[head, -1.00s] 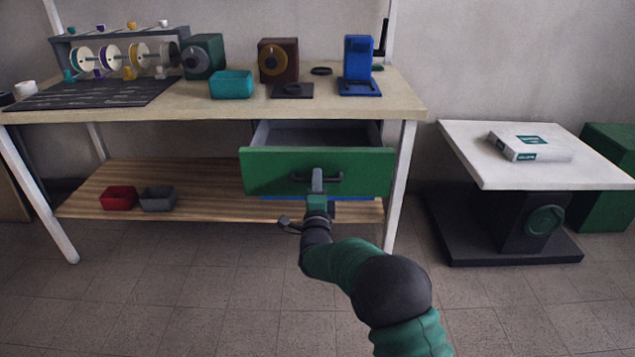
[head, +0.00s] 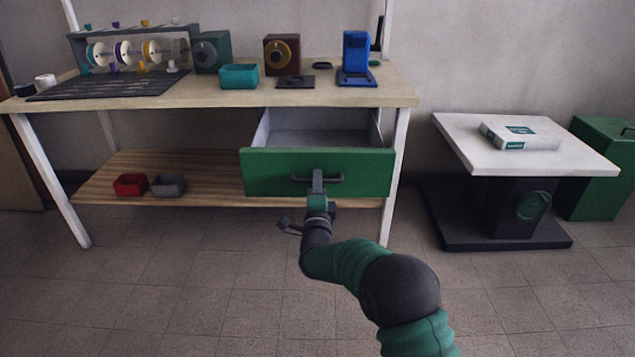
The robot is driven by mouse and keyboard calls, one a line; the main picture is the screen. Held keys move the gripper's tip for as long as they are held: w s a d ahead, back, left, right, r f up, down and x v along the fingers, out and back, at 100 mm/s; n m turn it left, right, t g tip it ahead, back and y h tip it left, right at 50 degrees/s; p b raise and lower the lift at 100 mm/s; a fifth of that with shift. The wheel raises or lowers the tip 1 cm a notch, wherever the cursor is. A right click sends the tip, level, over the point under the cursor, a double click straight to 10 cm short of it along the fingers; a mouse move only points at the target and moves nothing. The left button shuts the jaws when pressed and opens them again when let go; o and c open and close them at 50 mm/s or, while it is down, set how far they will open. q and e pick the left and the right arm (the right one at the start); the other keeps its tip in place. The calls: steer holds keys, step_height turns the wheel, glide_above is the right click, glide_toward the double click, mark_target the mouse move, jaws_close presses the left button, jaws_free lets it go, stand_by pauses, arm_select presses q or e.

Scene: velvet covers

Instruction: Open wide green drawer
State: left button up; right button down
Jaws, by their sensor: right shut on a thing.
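The wide green drawer (head: 262,172) hangs under the right part of the workbench top and is pulled out, with its grey, empty-looking inside (head: 318,132) showing behind the front. Its dark bar handle (head: 334,179) is at the middle of the front. My right gripper (head: 317,183) is at this handle and shut on it, covering part of it; the fingertips are small in the picture. My left gripper is not in view.
The workbench top (head: 200,97) holds a spool rack, a teal bin (head: 239,76) and a blue stand (head: 356,55). Red (head: 130,184) and grey (head: 169,185) bins sit on the lower shelf. A white-topped table (head: 465,140) stands to the right. The floor in front is clear.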

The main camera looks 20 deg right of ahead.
steer(key=c, duration=1.7)
jaws_free()
steer(key=shift+w+f, duration=0.1)
steer(key=shift+f, duration=0.2)
steer(key=shift+r, duration=0.15)
steer(key=p+v, duration=0.5)
steer(key=v, duration=1.2)
steer(key=shift+p, duration=0.3)
